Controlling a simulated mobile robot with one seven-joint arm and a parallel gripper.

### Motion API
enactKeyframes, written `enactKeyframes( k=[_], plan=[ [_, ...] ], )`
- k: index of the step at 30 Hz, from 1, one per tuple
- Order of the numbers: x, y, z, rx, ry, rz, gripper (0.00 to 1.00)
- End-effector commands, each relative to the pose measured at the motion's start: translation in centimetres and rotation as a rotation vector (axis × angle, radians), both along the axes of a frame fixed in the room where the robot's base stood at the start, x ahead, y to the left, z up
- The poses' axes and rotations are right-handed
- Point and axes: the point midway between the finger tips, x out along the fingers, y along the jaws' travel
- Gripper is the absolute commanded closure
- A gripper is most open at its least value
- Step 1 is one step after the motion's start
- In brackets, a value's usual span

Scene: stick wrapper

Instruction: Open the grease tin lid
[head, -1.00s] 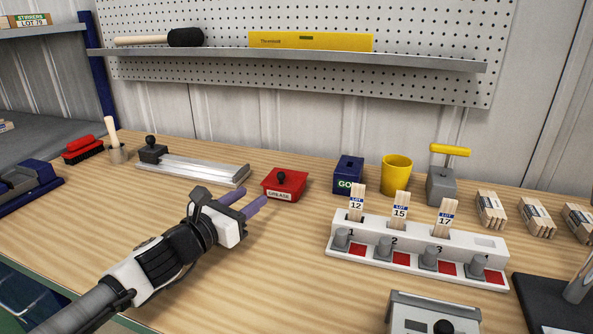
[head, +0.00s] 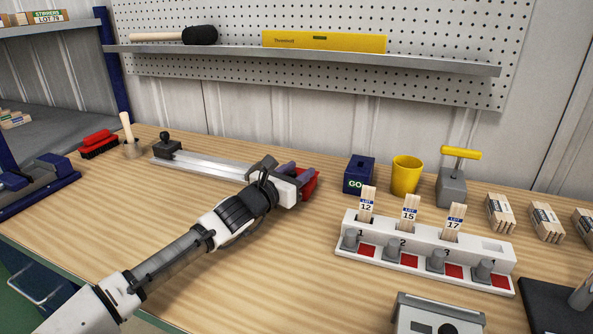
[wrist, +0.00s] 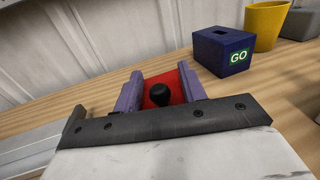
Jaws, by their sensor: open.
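The red grease tin (head: 312,186) is on the wooden bench, mostly hidden behind my gripper in the head view. In the wrist view the red lid (wrist: 176,78) shows with its black knob (wrist: 161,95), and the lid appears to be on the tin. My gripper (head: 296,172) is at the tin. In the wrist view its two purple fingers (wrist: 160,92) are apart, one to each side of the knob with space between. I cannot tell how high the fingertips are above the lid.
A blue GO box (head: 359,174) and a yellow cup (head: 406,176) stand right of the tin. A metal rail (head: 205,166) lies to the left. A white rack (head: 425,240) with lot sticks is at front right. The bench front left is clear.

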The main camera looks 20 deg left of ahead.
Motion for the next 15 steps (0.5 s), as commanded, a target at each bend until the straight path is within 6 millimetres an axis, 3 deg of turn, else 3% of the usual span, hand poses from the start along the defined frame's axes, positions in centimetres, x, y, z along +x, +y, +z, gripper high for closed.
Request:
enactKeyframes(
  k=[7,15],
  plan=[
    [0.04,0.01,0.0,0.001,0.0,0.001,0.6],
    [0.03,0.0,0.01,0.001,0.0,0.0,0.96]
  ],
)
